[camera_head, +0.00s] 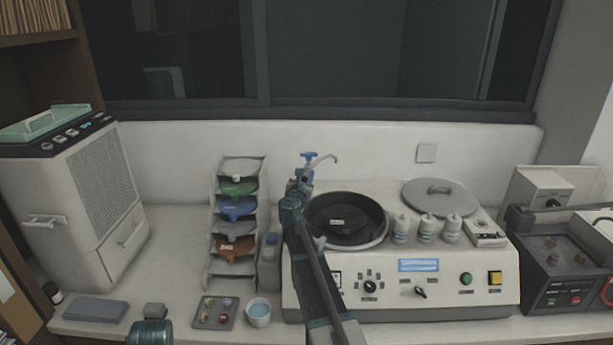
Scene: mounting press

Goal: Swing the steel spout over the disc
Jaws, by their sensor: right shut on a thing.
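The steel spout (330,159) is a thin curved tube beside a blue tap handle (310,155), behind the polishing machine. Its free end points right, behind the back rim of the black bowl. The dark disc (350,231) lies in this round bowl, with a small pale label on it. My right gripper (304,177) is shut at the base end of the spout, left of and behind the bowl. The gripper and arm hide the grip point and the bowl's left edge.
Several white bottles (426,229) and a round grey lid (440,197) stand on the machine (450,265) right of the bowl. A rack of coloured trays (237,209) and a blue-filled cup (258,313) stand left of my right arm. A dark press (560,262) is at right.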

